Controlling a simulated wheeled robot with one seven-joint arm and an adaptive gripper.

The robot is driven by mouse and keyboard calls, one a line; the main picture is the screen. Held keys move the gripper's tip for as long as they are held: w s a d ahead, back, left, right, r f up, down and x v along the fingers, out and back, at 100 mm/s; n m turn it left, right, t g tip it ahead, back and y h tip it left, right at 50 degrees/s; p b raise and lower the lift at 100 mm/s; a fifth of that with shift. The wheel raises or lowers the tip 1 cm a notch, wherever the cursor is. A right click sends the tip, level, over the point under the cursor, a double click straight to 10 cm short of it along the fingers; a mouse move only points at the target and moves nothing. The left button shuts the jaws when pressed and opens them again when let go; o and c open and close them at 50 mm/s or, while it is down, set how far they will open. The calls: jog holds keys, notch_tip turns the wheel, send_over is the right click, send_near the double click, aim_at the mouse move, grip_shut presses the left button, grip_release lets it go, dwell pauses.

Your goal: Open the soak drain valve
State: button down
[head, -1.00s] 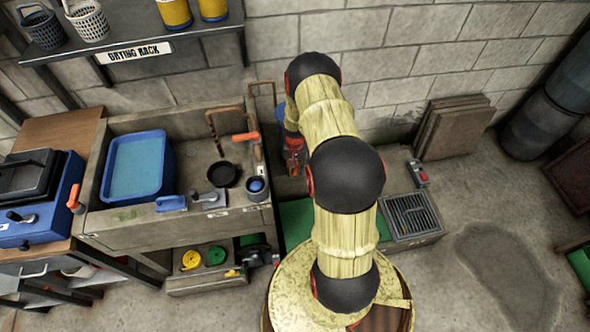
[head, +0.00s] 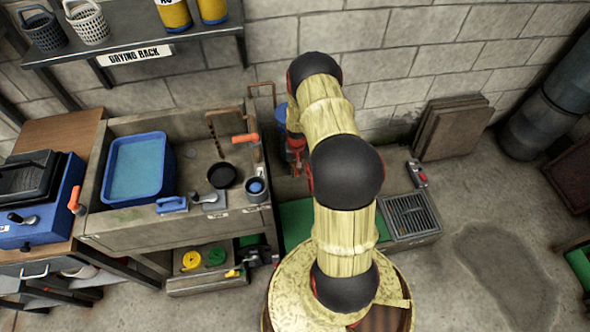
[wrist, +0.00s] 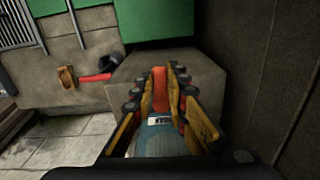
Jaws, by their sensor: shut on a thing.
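In the wrist view my gripper (wrist: 165,108) has its yellow-faced fingers closed around a red-orange handle (wrist: 160,82). A blue rounded body (wrist: 158,140) with a small pale label shows between the fingers, nearer the camera. I cannot read the label, so I cannot tell for sure that this is the soak drain valve. A second red lever (wrist: 95,77) with a brass end shows to the left, apart from the gripper. In the head view my arm largely hides the gripper; a blue thing (head: 281,118) shows just left of the arm.
A concrete sink (head: 160,232) with a blue tub (head: 138,168) stands left of my arm. An orange-handled lever (head: 245,138) is at its right side. A floor grate (head: 410,215) lies to the right.

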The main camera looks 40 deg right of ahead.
aim_at(298, 173)
jog(key=shift+s+d+n, duration=0.15)
jog(key=shift+n, duration=0.25)
jog(key=c, duration=1.8)
grip_release()
jog(key=shift+o, duration=0.2)
notch_tip(298, 173, up, 12)
